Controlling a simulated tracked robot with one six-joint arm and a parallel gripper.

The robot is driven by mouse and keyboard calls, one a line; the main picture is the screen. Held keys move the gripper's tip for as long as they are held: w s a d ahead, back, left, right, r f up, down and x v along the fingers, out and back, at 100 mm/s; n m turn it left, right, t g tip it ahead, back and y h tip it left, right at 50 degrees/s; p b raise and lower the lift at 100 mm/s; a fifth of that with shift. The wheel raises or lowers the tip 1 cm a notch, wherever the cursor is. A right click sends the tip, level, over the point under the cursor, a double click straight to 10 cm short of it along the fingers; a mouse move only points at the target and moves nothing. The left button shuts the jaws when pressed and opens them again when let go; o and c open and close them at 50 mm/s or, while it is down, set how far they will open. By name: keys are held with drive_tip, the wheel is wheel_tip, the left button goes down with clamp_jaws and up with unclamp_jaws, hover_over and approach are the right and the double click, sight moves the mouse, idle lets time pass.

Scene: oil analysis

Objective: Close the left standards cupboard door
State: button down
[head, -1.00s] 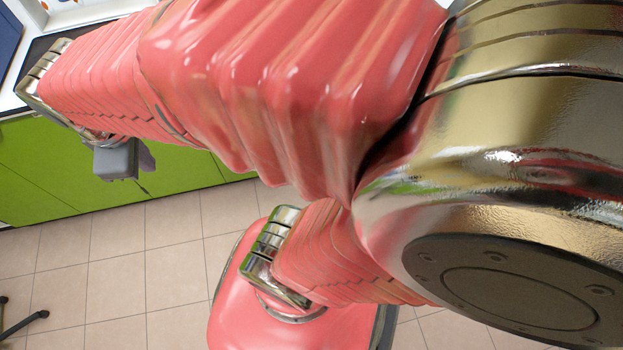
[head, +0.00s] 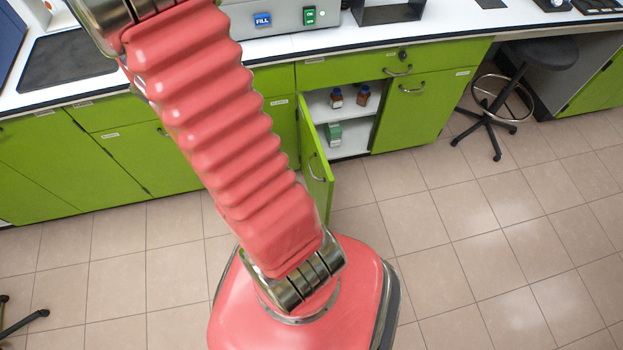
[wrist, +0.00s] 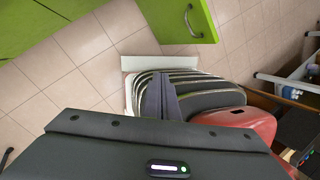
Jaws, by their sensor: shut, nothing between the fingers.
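The left standards cupboard door (head: 317,160) is green with a metal handle and stands wide open, nearly edge-on, in the head view. The cupboard interior (head: 349,142) shows white shelves to its right. In the wrist view a green panel with a handle (wrist: 165,18), which looks like this door, is at the top. My gripper (wrist: 165,85) is shut and empty, its dark fingers pointing up toward that panel with a visible gap in the picture; the real distance is unclear. The gripper is outside the head view.
The neighbouring right door (head: 425,108) is closed. A stool (head: 490,110) stands at right. A white worktop with instruments runs above.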

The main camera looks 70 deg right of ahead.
drive_tip(key=s+d+f+n+g+y, duration=0.1)
drive_tip(key=s+d+f+n, duration=0.1)
drive_tip(key=s+f+n, duration=0.2)
drive_tip(key=s+d+f+n+g+y, duration=0.1)
drive_tip(key=s+d+f+n+g, duration=0.1)
drive_tip(key=s+f+n, duration=0.3)
drive_tip(key=s+d+f, duration=0.1)
drive_tip(key=s+f, duration=0.2)
drive_tip(key=f, duration=0.3)
drive_tip(key=shift+s+f+g, duration=0.2)
drive_tip(key=shift+f+g, duration=0.1)
drive_tip(key=shift+f, duration=0.05)
drive_tip(key=shift+d, duration=0.1)
drive_tip(key=s+d+f, duration=0.1)
drive_tip(key=s+f, duration=0.7)
drive_tip(key=s, duration=0.1)
drive_tip(key=shift+s+d, duration=0.15)
drive_tip(key=shift+d, duration=0.25)
